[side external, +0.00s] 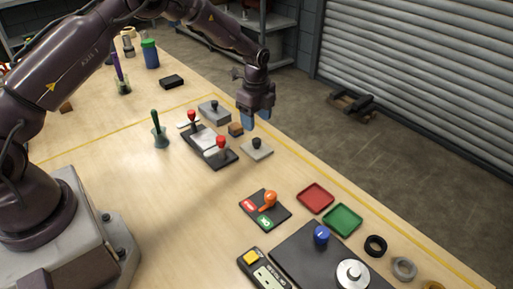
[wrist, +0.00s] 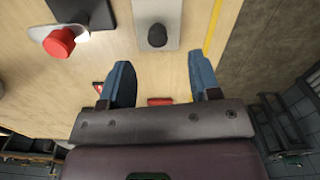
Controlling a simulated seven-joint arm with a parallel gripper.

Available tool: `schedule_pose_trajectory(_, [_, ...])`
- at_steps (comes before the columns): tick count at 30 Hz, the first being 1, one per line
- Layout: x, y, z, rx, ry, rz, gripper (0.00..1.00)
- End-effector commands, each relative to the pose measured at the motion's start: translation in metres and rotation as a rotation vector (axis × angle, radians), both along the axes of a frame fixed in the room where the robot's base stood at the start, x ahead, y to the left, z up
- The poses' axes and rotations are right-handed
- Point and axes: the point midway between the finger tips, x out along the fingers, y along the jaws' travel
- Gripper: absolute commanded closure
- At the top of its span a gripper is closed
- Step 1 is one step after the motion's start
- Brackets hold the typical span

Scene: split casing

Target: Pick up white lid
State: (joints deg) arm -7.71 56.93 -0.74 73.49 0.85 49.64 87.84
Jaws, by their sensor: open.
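A pale grey-white plate with a black knob (side external: 264,154) lies flat on the bench, and it also shows at the top of the wrist view (wrist: 172,10). A dark base (side external: 222,160) with red knobs holds a white piece (side external: 203,139); its edge shows at the upper left in the wrist view, by a red knob (wrist: 59,43). I cannot tell for certain which pale piece is the lid. My gripper (side external: 250,121) is above the bench, near the knobbed plate. Its blue fingers (wrist: 164,82) are apart with nothing held between them.
A grey box with a black knob (side external: 211,116) and a small brown block (side external: 236,129) stand close by. A green-handled tool (side external: 159,133) stands to the left. A switch panel (side external: 253,213), red tray (side external: 315,197) and green tray (side external: 343,219) lie nearer the camera. Bare bench lies between.

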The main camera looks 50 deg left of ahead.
Motion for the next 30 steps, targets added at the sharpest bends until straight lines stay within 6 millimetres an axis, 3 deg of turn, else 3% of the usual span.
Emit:
schedule_pose_trajectory(18, [-0.003, -0.005, -0.072, 0.0, 0.0, 0.001, 0.43])
schedule_pose_trajectory(27, [-0.003, -0.005, -0.077, 0.0, -0.001, 0.002, 0.43])
schedule_pose_trajectory(30, [-0.003, -0.005, -0.077, 0.0, -0.001, 0.002, 0.64])
